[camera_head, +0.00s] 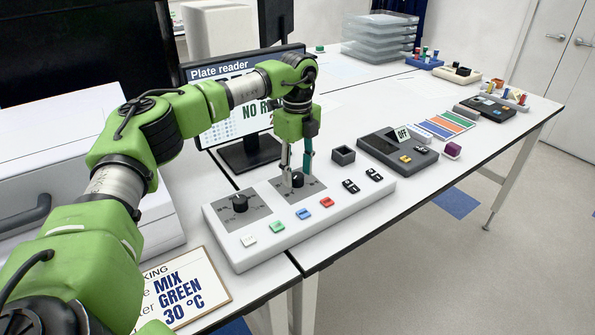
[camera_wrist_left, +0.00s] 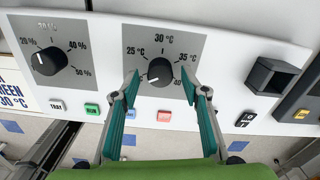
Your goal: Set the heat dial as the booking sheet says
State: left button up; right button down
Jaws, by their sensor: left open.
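The heat dial (camera_head: 297,180) is a black knob on a grey plate of the white control panel (camera_head: 222,248). In the left wrist view the heat dial (camera_wrist_left: 160,72) has marks of 25, 30, 35 and 40 °C; its white line seems to point to the lower left, away from 30 °C. My left gripper (camera_head: 297,172) is open, pointing down, with its teal fingers (camera_wrist_left: 167,90) on either side of the knob; I cannot tell whether they touch it. The booking sheet (camera_head: 185,290) reads "MIX", "GREEN", "30 °C"; my arm hides its left part.
A second dial (camera_head: 240,203) with percent marks is left of the heat dial. White, green (camera_head: 277,227), blue and red buttons and black switches line the panel's front. A plate reader screen (camera_head: 225,120) stands behind. A grey device (camera_head: 398,152) lies to the right.

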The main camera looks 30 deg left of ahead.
pick_arm(q)
jog(key=shift+f, duration=0.55)
pick_arm(e)
jog(key=shift+w+a, duration=0.2)
jog(key=shift+a, duration=0.25)
pick_arm(q)
jog(key=c, duration=1.1)
